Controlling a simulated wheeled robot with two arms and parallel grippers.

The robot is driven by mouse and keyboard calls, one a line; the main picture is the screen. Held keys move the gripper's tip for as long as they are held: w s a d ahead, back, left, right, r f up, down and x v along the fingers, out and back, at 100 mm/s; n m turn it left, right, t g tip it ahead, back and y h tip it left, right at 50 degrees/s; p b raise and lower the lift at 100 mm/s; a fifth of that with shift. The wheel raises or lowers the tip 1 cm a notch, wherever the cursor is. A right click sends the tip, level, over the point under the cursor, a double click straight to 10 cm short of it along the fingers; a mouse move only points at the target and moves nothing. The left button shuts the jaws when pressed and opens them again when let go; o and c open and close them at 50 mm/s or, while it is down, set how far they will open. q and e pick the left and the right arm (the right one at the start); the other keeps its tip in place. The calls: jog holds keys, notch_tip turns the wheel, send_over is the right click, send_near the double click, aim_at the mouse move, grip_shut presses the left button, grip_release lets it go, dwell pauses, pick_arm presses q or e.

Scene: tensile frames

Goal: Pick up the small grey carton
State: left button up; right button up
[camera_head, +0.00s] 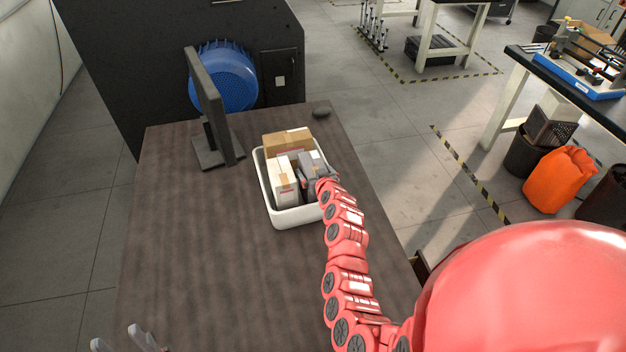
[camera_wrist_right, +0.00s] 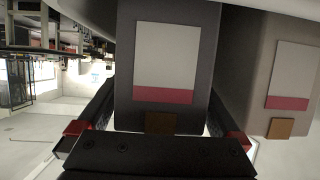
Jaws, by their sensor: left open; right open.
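The small grey carton (camera_head: 312,160) stands in the right part of a white bin (camera_head: 296,217) on the table. My right gripper (camera_head: 321,182) is at the bin's right side, right at this carton, and partly hides it. In the right wrist view a grey carton (camera_wrist_right: 166,118) with a pale label and red band fills the space between the open fingers of my right gripper (camera_wrist_right: 163,104). I cannot tell whether the fingers touch it. My left gripper (camera_head: 128,342) is open and empty over the table's near left, partly cut off by the frame edge.
A white carton (camera_head: 283,181) and a brown carton (camera_head: 287,141) share the bin. Another carton (camera_wrist_right: 279,72) stands close at the right in the wrist view. The table's left and front are clear.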

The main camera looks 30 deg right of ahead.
jog(key=shift+w, duration=0.15)
jog(key=shift+c, duration=0.2)
jog(key=shift+f, duration=0.1)
grip_shut()
